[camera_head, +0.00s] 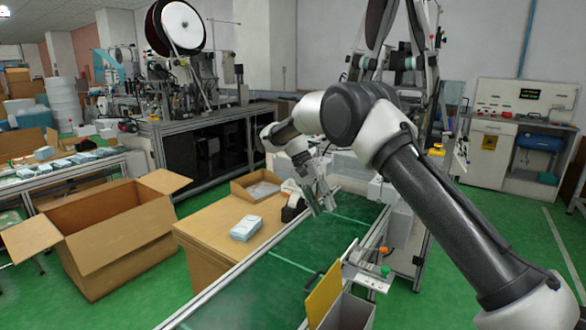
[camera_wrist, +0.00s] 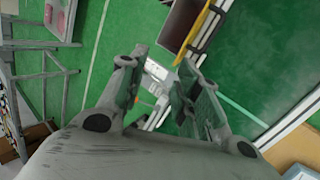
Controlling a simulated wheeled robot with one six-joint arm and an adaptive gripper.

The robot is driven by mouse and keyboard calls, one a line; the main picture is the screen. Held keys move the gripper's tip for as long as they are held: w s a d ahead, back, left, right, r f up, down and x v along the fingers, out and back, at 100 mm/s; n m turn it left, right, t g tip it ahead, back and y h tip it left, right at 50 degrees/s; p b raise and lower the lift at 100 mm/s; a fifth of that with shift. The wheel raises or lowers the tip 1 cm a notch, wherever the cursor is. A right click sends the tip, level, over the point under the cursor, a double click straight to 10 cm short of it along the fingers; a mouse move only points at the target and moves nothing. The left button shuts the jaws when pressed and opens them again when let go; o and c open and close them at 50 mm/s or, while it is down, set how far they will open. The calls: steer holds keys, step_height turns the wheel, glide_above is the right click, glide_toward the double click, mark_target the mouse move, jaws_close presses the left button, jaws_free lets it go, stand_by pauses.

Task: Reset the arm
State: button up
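My arm (camera_head: 430,195) rises from the lower right, bends at the top and reaches left. My gripper (camera_head: 324,208) hangs pointing down above the green conveyor belt (camera_head: 345,208). In the wrist view my gripper (camera_wrist: 163,62) has its two fingers spread apart with nothing between them. It is open and empty. The gap between fingertips and belt is hard to judge.
A blue-white mask pack (camera_head: 245,228) lies on a brown table (camera_head: 205,245) beside a black-and-white tape dispenser (camera_head: 292,207) and a shallow cardboard tray (camera_head: 258,189). An open cardboard box (camera_head: 115,245) stands left. A yellow panel (camera_head: 323,293) and grey bin (camera_head: 348,312) stand in front.

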steer(key=s+d+r+n+t+y, duration=0.1)
steer(key=s+d+r+t+y, duration=0.1)
steer(key=s+d+r, duration=0.65)
steer(key=s+d+r+n+t+y, duration=0.2)
steer(key=s+d+r, duration=0.4)
steer(key=d+r, duration=0.45)
steer(key=s+d+f+n+t, duration=0.1)
steer(key=s+d, duration=0.3)
steer(key=s, duration=0.7)
steer(key=s+d+f+n+t+y, duration=0.1)
steer(key=s+d+t, duration=0.2)
steer(key=s, duration=0.9)
steer(key=shift+d+f+t, duration=0.25)
steer(key=shift+d+t, duration=0.15)
steer(key=shift+d, duration=0.4)
